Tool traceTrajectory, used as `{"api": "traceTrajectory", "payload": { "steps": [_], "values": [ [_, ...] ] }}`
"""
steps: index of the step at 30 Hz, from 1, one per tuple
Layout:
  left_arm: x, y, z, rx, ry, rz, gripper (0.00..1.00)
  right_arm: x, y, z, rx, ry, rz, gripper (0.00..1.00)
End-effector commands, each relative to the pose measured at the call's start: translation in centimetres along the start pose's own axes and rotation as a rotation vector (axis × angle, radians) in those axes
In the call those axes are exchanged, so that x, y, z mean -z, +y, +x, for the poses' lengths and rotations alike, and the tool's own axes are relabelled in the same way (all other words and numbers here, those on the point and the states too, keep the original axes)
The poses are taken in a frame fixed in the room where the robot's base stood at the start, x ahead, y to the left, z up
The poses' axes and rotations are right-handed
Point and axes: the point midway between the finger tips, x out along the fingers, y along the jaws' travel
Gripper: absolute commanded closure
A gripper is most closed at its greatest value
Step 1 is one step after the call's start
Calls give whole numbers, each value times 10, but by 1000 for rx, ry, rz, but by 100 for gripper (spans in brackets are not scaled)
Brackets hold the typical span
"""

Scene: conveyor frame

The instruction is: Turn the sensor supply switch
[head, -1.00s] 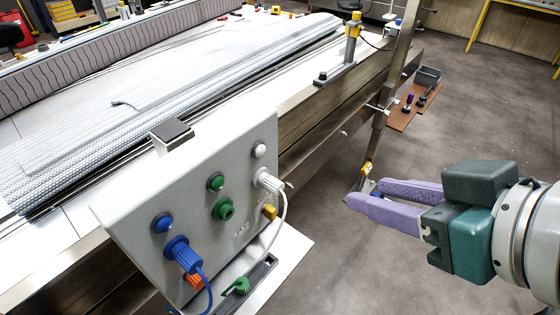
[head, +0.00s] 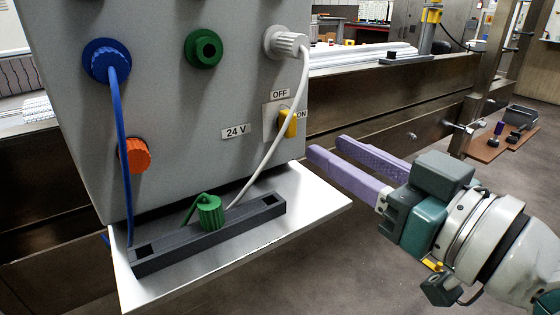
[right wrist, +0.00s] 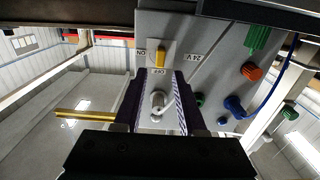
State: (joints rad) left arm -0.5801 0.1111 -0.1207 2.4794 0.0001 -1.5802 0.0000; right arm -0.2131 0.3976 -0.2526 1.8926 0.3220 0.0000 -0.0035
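The sensor supply switch (head: 288,124) is a small yellow knob at the lower right of the grey box (head: 190,130). An OFF label is above it and an ON label to its right. In the right wrist view, the upside-down switch (right wrist: 160,53) has its handle lined up with OFF. My right gripper (head: 326,147) is open and empty, its purple fingers apart, just right of the box and a little below the switch. In the right wrist view, my right gripper (right wrist: 164,75) points toward the panel, with the white plug (right wrist: 158,103) visible between its fingers. My left gripper is not in view.
A blue plug (head: 106,60) and a white plug (head: 286,43) with hanging cables sit on the panel. A green socket (head: 203,48) and an orange knob (head: 134,155) are beside them. A green connector (head: 210,212) stands in the black rail (head: 165,252) below.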

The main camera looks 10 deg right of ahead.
Motion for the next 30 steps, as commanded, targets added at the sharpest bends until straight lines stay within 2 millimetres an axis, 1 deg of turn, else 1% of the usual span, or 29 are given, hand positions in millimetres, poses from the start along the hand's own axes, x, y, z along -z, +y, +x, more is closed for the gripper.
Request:
{"api": "traceTrajectory", "payload": {
  "steps": [5,12,18,24,30],
  "values": [
    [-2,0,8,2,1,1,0,-1,0,16,0,4,0,60],
    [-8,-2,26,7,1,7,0,-1,0,49,0,4,1,60],
    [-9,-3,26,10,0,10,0,1,0,69,1,1,0,60],
    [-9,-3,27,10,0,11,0,1,0,78,0,-1,0,60],
    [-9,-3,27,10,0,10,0,1,0,77,0,-1,0,82]
  ]
}}
